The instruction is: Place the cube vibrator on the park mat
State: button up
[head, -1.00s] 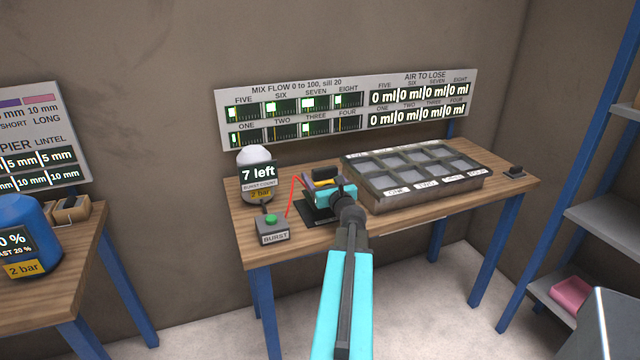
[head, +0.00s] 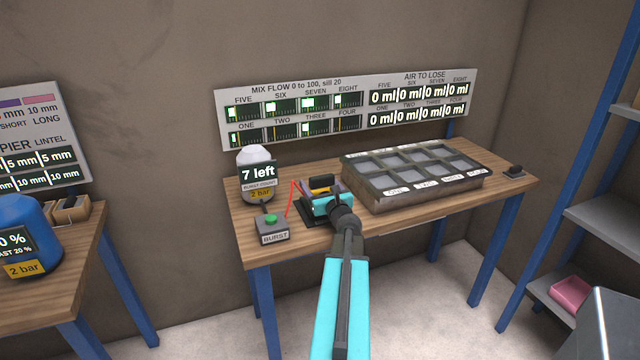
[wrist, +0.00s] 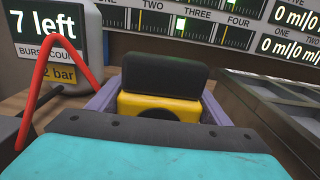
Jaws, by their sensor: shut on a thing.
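The cube vibrator (head: 321,183) is a small yellow body with a black top, above the dark park mat (head: 307,214) on the wooden bench. In the wrist view the vibrator (wrist: 160,107) sits upright between the purple-grey jaws. My gripper (head: 323,192) is shut on it. The gripper and wrist cover much of the mat, and I cannot tell whether the vibrator touches it.
A red line (head: 291,197) rises left of the gripper, near the BURST button box (head: 272,229) and the white-topped bottle (head: 255,160). A grey compartment tray (head: 420,195) stands close on the right. The display board (head: 350,108) is behind.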

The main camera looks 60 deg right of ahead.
aim_at(325, 191)
jog(key=o, duration=2)
jog(key=shift+c, duration=0.2)
jog(key=shift+b+v, duration=0.7)
jog(key=shift+v, duration=3.9)
jog(key=shift+d+r+p, duration=0.15)
jog(key=shift+r+p, duration=0.05)
jog(key=shift+p, duration=0.6)
jog(key=shift+f+p, duration=0.1)
jog(key=shift+p, duration=0.25)
jog(key=p+v, duration=0.2)
jog(key=p, duration=0.7)
jog(key=shift+s+a, duration=0.15)
jog(key=shift+a, duration=0.15)
jog(key=shift+s+a+f+p, duration=0.1)
jog(key=shift+s+a+p, duration=0.05)
jog(key=shift+p, duration=0.2)
